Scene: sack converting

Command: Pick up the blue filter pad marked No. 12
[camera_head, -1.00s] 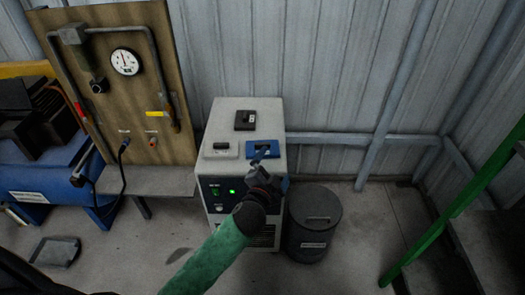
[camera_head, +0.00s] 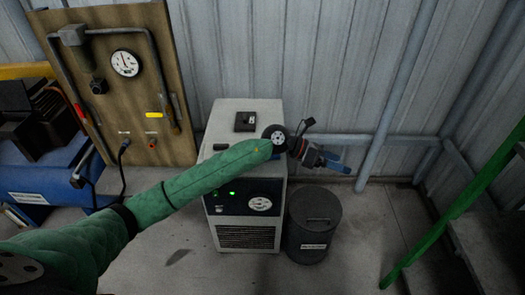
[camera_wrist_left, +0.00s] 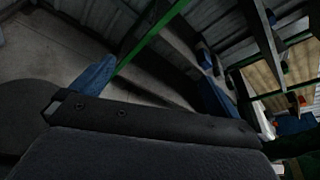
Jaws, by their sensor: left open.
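The blue filter pad is hidden in the head view behind my green left forearm, which crosses over the top of the grey cabinet (camera_head: 243,218). A dark pad (camera_head: 245,122) with a pale label shows at the back of the cabinet top. A small part of another pad (camera_head: 220,147) shows at the top's left edge, mostly covered. My left gripper (camera_head: 336,162) is out past the cabinet's right side, above the dark bin. It is open and its blue fingertips point right. In the left wrist view the two blue fingers (camera_wrist_left: 153,85) stand wide apart with nothing between them.
A dark lidded bin (camera_head: 314,222) stands right of the cabinet. A wooden panel (camera_head: 130,80) with a gauge and pipes stands left, behind a blue machine (camera_head: 45,195). A green rail (camera_head: 455,205) slants at right. The corrugated wall is close behind.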

